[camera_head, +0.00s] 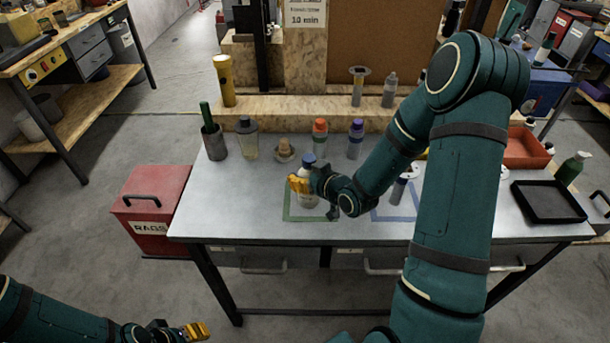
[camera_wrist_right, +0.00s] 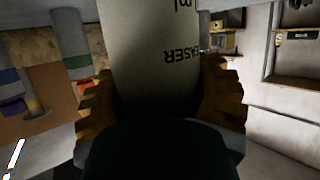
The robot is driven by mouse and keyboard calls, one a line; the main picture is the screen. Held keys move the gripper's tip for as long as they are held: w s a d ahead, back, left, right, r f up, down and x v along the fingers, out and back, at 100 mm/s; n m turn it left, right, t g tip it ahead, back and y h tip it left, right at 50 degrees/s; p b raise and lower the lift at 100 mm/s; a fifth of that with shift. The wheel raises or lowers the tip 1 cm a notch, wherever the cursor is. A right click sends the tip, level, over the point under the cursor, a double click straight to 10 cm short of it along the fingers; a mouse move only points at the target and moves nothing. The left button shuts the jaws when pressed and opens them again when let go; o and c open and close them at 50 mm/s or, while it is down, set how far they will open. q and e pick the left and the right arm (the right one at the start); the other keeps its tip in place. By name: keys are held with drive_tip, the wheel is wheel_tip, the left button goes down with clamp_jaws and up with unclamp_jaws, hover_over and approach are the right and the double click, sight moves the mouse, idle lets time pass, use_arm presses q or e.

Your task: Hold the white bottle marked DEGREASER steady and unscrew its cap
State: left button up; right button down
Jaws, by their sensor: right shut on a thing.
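The white bottle (camera_head: 308,201) with a blue cap (camera_head: 308,159) is upright at the green outlined square on the grey workbench. In the right wrist view the bottle (camera_wrist_right: 160,75) fills the middle, its lettering upside down and partly cut off, ending in "ASER". My right gripper (camera_head: 301,184) is shut around the bottle's body below the cap, with orange fingers on both sides. I cannot tell whether the bottle's base touches the bench. My left gripper (camera_head: 197,331) is low at the bottom edge, in front of the bench and away from the bottle; its opening is unclear.
An orange-capped bottle (camera_head: 320,132), a purple-capped bottle (camera_head: 356,138) and a grey-topped container (camera_head: 248,138) stand behind. Another bottle (camera_head: 398,190) is by the blue outline, partly behind my right arm. A black tray (camera_head: 546,216) lies right. A red RAGS box (camera_head: 150,205) stands left.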

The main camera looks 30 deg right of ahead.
drive_tip(key=shift+f, duration=0.1)
drive_tip(key=c, duration=0.6)
unclamp_jaws()
drive_tip(key=shift+f, duration=0.1)
drive_tip(key=shift+c, duration=0.2)
drive_tip(key=o, duration=0.6)
